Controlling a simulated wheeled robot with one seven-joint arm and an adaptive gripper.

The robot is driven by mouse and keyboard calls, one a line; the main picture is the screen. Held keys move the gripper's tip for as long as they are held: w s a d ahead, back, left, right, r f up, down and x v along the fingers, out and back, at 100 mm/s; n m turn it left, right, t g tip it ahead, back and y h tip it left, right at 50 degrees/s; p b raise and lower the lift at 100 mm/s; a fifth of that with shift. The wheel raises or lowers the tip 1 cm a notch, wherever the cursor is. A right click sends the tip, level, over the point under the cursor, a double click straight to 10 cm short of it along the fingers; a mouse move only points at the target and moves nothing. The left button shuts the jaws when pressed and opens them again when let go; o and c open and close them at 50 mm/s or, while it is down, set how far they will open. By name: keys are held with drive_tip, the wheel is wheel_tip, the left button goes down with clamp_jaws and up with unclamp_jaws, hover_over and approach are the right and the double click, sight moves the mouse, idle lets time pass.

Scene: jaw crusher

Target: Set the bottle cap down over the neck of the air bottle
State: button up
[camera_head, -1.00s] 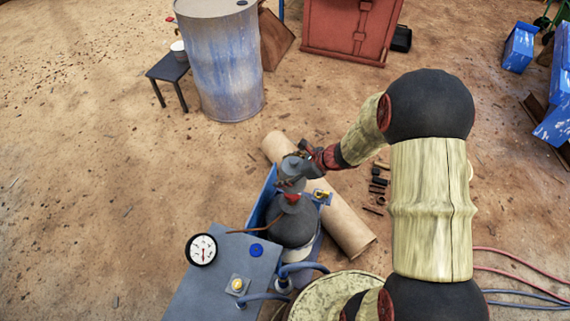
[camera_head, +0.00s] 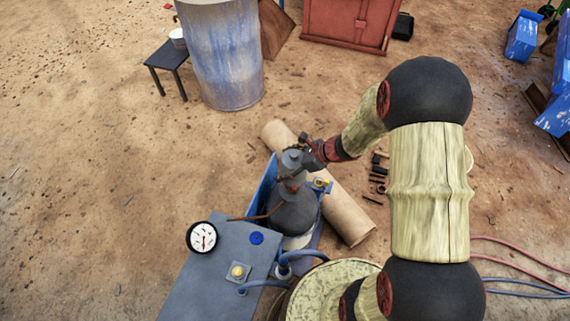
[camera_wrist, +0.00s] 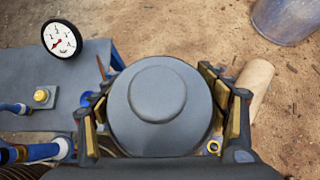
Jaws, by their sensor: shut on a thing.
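The bottle cap is a grey, round, stepped piece (camera_wrist: 158,100) held between the two finger pads of my gripper (camera_wrist: 162,108) in the wrist view. In the head view the cap (camera_head: 291,160) is upright, directly above the dark grey air bottle (camera_head: 292,212). My gripper (camera_head: 294,172) is shut on the cap from the right side. The bottle stands in a blue frame beside a grey panel, with a reddish neck part showing just under the cap. I cannot tell whether the cap touches the neck. In the wrist view the cap hides the bottle.
The grey panel (camera_head: 215,285) carries a round gauge (camera_head: 202,237), a blue knob (camera_head: 256,238) and hoses. A brown cardboard-like roll (camera_head: 335,205) lies right of the bottle. A blue-grey drum (camera_head: 223,60) and a small dark table (camera_head: 168,58) stand at the back left. Open dirt lies left.

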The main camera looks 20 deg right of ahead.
drive_tip(key=shift+f+b, duration=4.25)
drive_tip(key=shift+f, duration=1.15)
drive_tip(key=o, duration=1.5)
drive_tip(key=v, duration=1.2)
